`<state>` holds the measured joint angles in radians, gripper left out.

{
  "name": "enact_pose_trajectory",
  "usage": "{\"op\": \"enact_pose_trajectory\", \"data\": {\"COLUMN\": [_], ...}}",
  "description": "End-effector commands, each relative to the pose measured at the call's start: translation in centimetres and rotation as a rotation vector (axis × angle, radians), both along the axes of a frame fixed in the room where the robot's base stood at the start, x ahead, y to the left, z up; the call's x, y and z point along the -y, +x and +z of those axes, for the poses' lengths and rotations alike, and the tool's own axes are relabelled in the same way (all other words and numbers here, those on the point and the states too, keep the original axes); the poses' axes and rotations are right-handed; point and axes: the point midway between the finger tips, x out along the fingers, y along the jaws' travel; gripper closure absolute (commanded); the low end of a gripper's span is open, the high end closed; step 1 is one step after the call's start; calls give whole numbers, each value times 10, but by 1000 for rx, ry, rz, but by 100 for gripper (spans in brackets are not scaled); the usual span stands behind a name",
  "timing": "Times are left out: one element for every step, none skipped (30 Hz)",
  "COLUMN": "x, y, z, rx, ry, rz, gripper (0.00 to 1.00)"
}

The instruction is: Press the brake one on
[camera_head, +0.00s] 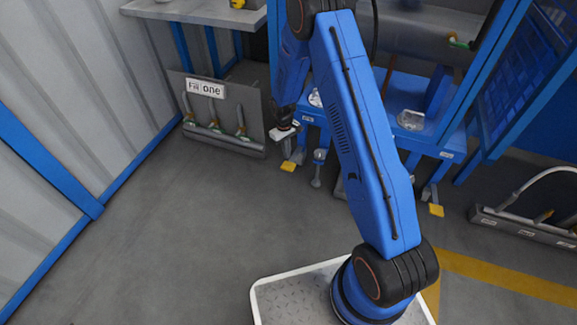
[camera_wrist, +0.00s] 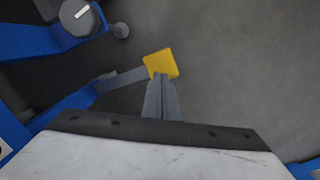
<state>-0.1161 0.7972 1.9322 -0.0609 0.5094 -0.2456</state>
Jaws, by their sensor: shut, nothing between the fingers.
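A yellow pedal pad (camera_head: 288,166) sits low in front of the blue bench frame, left of centre; the label near it is too small to read. A second yellow pedal (camera_head: 436,210) sits to the right. My gripper (camera_head: 285,149) points down above the left pedal. In the wrist view my gripper (camera_wrist: 161,80) is shut and empty, its tips overlapping the near edge of the yellow pad (camera_wrist: 160,62). A grey lever (camera_wrist: 122,80) runs from the pad to the blue frame. I cannot tell whether the tips touch the pad.
A grey panel (camera_head: 240,118) marked "Fill one" with hoses stands at left. A grey post (camera_head: 318,168) stands right of the left pedal. A hose rack (camera_head: 530,230) lies at right. The floor (camera_head: 170,230) at front left is clear.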

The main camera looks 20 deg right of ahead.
Motion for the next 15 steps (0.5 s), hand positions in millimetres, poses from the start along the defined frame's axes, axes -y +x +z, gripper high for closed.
{"op": "enact_pose_trajectory", "data": {"x": [0,0,1,1,1,1,1,1,1,1,1,1,2,2,2], "y": [-1,-1,-2,-2,-2,-2,-2,-3,-3,-3,-3,-3,-3,-3,-3], "z": [-7,-10,-15,-18,-21,-25,-27,-30,-33,-35,-37,-38,-39,-40,-41], "rx": [-1,-1,-1,-2,-1,-1,0,0,0,0,0,0,0,0,0], "ry": [0,0,0,-1,0,0,0,0,0,0,0,0,0,0,0], "rz": [0,0,0,0,0,0,0,0,0,0,0,0,0,0,0], "gripper": [100,100,100,100,100,100,100,100,100,100,100,100,100,100,100]}}
